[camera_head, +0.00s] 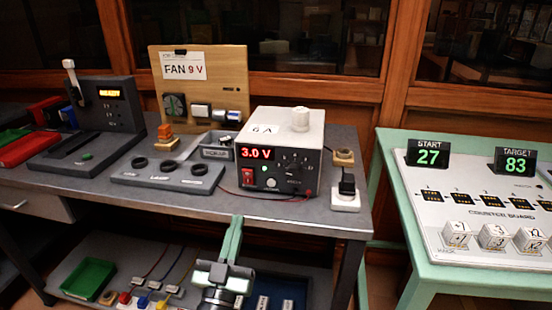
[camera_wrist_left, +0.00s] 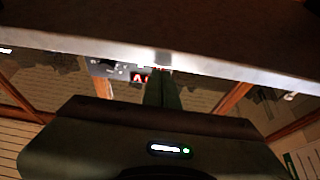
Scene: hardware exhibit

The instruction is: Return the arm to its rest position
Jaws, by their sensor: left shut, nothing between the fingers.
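My left gripper (camera_head: 236,222) shows at the bottom middle of the head view, in front of the grey workbench's front edge and below the power supply. Its green fingers point up in the picture and are together, with nothing between them. In the left wrist view, the shut fingers (camera_wrist_left: 162,85) are dark and stand in the middle, with a pale edge crossing close at their tips. I cannot tell whether they touch that edge. My right gripper is in neither view.
The workbench (camera_head: 330,213) carries a power supply (camera_head: 283,155) reading 3.0 V, a fan board (camera_head: 228,80) and a lamp panel (camera_head: 165,177). The lower shelf holds a green tray (camera_head: 88,277) and coloured leads. A mint counter-board table (camera_head: 455,274) stands right, beyond a gap.

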